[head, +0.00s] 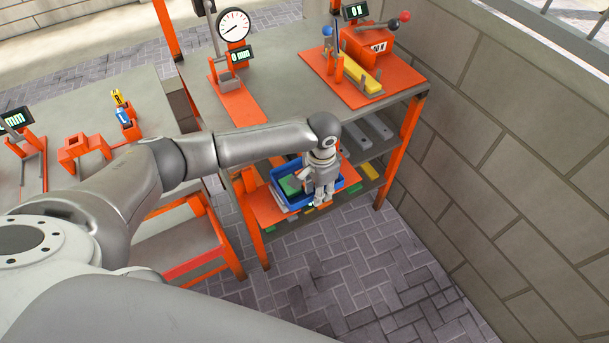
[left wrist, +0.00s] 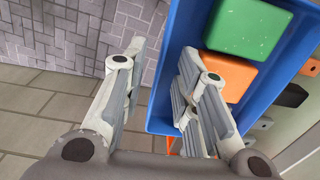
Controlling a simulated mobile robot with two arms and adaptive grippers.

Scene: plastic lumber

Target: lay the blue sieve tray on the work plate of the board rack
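The blue sieve tray (head: 280,201) sits on the orange plate (head: 264,206) at the front of the rack's lower level. A green block shows inside it. In the left wrist view the tray (left wrist: 158,108) holds a green block (left wrist: 247,27) and an orange block (left wrist: 228,82). My left gripper (head: 318,201) is at the tray's near right side and hides part of it. In the left wrist view its fingers (left wrist: 162,52) are apart, one outside the tray's rim and one over its inside. I cannot tell whether they touch it. My right gripper is not in view.
Grey pieces (head: 372,127) lie on the shelf behind the tray. An orange rack post (head: 398,155) stands to the right, and the grey tabletop (head: 285,125) is above. A dial gauge (head: 234,25) and an orange fixture (head: 362,75) stand on top. The paved floor in front is clear.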

